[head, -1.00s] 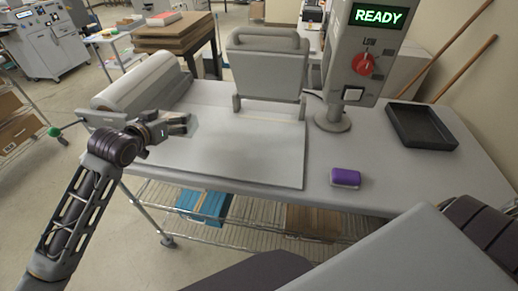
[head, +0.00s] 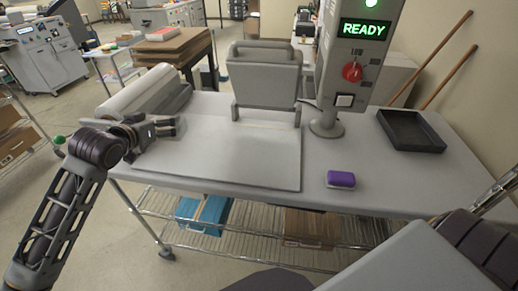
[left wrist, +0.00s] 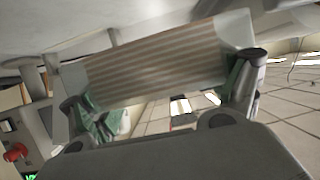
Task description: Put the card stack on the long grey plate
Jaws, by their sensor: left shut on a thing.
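My left gripper (head: 172,127) is above the left end of the long grey plate (head: 225,168), which lies flat along the front of the table. In the left wrist view the card stack (left wrist: 155,65), with brown and pale striped edges, sits between the fingers of this gripper (left wrist: 165,100). The gripper is shut on it and holds it tilted. In the head view the stack is hard to make out at the fingertips. My right gripper is not in view; only part of my right arm shows at the lower right.
A upright grey panel with a handle (head: 264,80) stands behind the plate. A post with a READY display (head: 365,29) and red knob stands right of it. A purple block (head: 340,179) and a dark tray (head: 410,130) lie further right. A large roll (head: 145,92) lies at back left.

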